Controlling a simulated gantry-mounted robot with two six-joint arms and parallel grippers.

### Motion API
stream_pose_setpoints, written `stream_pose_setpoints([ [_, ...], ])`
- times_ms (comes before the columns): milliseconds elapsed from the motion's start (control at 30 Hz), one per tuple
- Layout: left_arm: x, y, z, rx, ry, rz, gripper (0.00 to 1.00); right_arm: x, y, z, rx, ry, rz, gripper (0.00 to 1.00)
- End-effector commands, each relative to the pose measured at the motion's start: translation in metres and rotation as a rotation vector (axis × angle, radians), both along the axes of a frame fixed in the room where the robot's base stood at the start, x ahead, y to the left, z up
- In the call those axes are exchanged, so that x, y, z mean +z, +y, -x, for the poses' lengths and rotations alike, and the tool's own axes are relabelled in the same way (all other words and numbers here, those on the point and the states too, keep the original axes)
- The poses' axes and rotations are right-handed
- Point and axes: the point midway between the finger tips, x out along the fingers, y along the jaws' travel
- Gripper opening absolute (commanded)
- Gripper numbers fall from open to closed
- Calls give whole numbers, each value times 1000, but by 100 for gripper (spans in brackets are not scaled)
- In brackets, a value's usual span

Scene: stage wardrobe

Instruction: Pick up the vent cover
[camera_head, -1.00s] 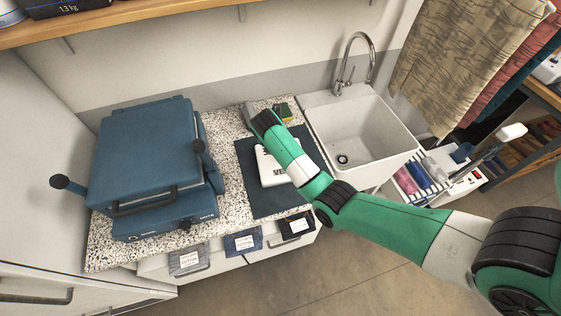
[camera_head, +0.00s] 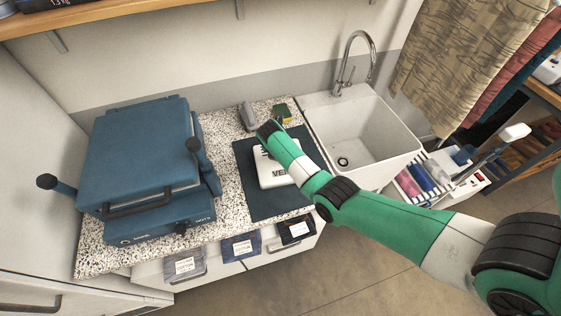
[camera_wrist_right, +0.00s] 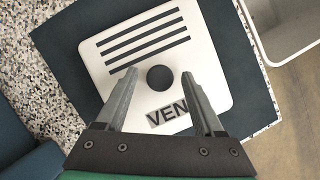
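The vent cover (camera_head: 270,177) is a white square plate lying flat on a dark blue mat on the counter. My right arm partly hides it in the head view. In the right wrist view the vent cover (camera_wrist_right: 207,75) shows dark slots, a round black knob (camera_wrist_right: 160,79) and the letters "VEN", partly hidden by a finger. My right gripper (camera_wrist_right: 158,75) is open above the cover, with its fingertips on either side of the knob and visible gaps to it. Its fingers cannot be made out in the head view. My left gripper is not in view.
A blue heat press (camera_head: 140,160) with protruding handles stands left of the mat (camera_head: 262,207). A grey object (camera_head: 247,117) and a sponge (camera_head: 282,112) lie behind the mat. A sink (camera_head: 365,130) with a tap is on the right. Speckled counter is bare between press and mat.

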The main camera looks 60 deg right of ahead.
Motion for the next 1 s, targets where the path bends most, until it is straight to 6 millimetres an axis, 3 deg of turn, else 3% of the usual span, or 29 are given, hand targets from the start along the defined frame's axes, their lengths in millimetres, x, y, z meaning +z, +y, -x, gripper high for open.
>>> stream_pose_setpoints([
  [33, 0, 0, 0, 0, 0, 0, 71, 0, 0, 0, 0, 0, 0, 58],
  [367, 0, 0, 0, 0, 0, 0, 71, 0, 0, 0, 0, 1, 0, 0],
  [767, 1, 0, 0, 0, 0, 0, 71, 1, 0, 0, 0, 0, 1, 0],
  [1000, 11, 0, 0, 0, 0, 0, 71, 24, 0, -1, -1, -3, 2, 0],
])
